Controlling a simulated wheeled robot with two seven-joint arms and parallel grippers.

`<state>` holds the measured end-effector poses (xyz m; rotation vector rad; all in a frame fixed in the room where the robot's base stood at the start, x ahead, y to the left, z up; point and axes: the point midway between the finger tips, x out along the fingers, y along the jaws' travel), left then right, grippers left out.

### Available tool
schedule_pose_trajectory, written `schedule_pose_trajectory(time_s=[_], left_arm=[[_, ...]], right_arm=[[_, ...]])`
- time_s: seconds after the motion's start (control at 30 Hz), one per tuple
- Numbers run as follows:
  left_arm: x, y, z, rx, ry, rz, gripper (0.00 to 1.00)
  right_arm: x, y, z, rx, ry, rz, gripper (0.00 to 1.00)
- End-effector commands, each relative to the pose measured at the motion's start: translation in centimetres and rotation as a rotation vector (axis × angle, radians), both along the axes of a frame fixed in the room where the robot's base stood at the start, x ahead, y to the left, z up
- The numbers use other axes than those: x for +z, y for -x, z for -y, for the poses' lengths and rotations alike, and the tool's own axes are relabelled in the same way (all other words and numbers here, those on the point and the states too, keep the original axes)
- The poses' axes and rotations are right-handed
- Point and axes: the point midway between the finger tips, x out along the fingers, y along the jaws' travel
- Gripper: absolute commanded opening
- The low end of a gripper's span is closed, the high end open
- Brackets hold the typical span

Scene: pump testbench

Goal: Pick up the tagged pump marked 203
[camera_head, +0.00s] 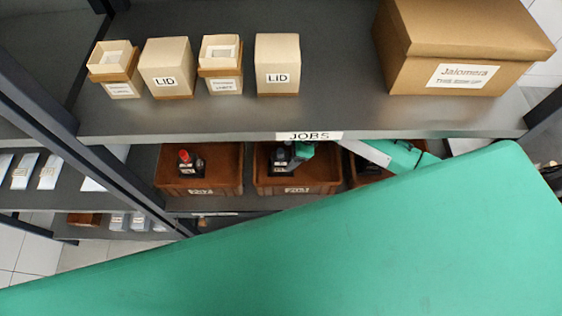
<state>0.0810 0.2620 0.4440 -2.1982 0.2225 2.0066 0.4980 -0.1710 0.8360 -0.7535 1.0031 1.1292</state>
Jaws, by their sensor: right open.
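A brown bin (168,186) on the lower shelf holds a dark pump with a red top (185,160); its label looks like 202. The brown bin (326,188) to its right has a blurred label that may read 203. A dark, mostly hidden shape in it (281,157) looks like a pump. My right gripper (301,151) shows as a small green and dark part at this bin, against the dark shape; it is open. Its fingertips are too small to make out, and contact cannot be told. My left gripper is not in view.
The upper shelf (210,118), labelled JOBS, overhangs the bins. It carries small boxes, two marked LID (167,70), and a large cardboard box (460,45). A dark shelf post (85,150) stands left. My large green arm part covers the lower foreground.

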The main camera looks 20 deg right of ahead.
Motion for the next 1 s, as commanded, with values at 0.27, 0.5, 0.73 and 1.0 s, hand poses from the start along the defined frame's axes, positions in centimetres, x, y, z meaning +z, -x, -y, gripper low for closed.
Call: schedule_pose_trajectory(time_s=[0.27, 0.5, 0.73, 1.0], left_arm=[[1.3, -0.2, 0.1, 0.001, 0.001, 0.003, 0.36], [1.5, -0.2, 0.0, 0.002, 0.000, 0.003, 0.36], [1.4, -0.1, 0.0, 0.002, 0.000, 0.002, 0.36], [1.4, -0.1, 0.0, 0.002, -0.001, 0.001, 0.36]], right_arm=[[-2.8, -0.6, -1.8, 0.001, 0.002, -0.001, 0.75], [-4.3, -0.7, -2.4, 0.001, 0.000, 0.000, 0.75], [-4.3, -0.7, -2.4, 0.001, 0.000, 0.000, 0.67], [-4.3, -0.7, -2.4, 0.001, 0.000, 0.000, 0.14]])
